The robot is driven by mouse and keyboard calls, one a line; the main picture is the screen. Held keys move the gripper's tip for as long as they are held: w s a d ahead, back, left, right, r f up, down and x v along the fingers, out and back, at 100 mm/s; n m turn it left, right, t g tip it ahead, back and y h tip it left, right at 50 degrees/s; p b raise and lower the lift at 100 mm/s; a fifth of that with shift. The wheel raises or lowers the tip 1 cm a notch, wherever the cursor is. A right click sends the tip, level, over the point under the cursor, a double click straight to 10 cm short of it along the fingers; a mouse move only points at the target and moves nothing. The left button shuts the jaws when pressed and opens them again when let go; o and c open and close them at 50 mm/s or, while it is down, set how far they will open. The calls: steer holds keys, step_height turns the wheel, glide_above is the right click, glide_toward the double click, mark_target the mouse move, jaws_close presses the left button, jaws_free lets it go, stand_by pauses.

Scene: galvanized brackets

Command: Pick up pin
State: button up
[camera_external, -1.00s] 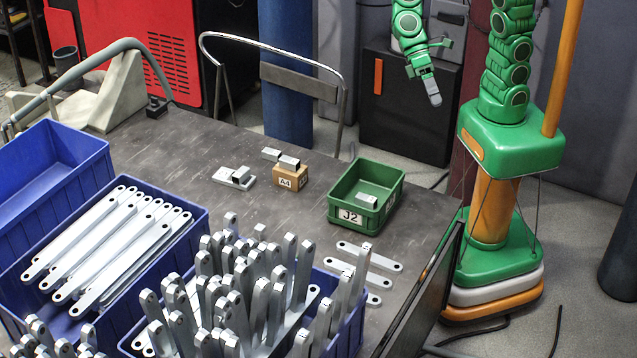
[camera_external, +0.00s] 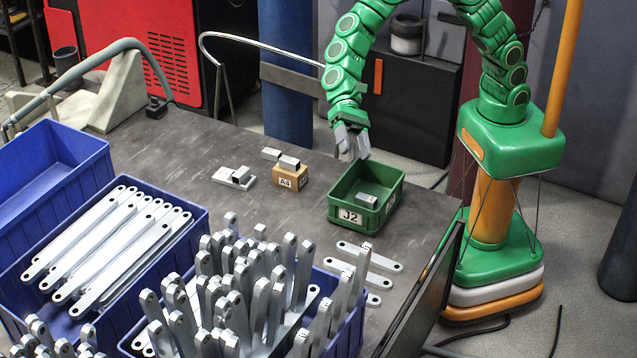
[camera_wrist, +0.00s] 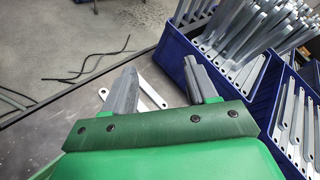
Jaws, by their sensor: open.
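Nothing in view can be told for certain as the pin. A small grey metal block (camera_external: 367,200) lies inside the green bin (camera_external: 352,217) labelled J2. More small metal blocks (camera_external: 289,162) rest on the tan A4 box (camera_external: 290,180), and others (camera_external: 240,175) lie on a light plate to its left. My gripper (camera_external: 354,153) is above the table by the back left rim of the green bin. It is open and empty. In the wrist view, its two grey fingers (camera_wrist: 160,82) stand apart, with part of a flat bracket showing between them.
Several flat brackets (camera_external: 369,256) lie on the table (camera_external: 200,147) in front of the green bin. Blue crates hold stacked brackets (camera_external: 110,240) and upright brackets at the front and left. A dark panel (camera_external: 425,300) stands along the right table edge. The table's back middle is clear.

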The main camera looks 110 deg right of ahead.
steer(key=w+d+f+m+t, duration=0.2)
steer(key=w+f+m, duration=0.2)
steer(key=w+f, duration=0.35)
steer(key=m+t+h, duration=0.4)
steer(key=m+t, duration=0.1)
steer(key=m, duration=0.5)
glide_toward(261, 226)
steer(key=x, duration=0.5)
steer(key=shift+w+f, duration=0.3)
steer(key=shift+f, duration=0.05)
steer(key=shift+x, duration=3.95)
steer(key=shift+s+a, duration=0.1)
steer(key=shift+s, duration=0.05)
jaws_close()
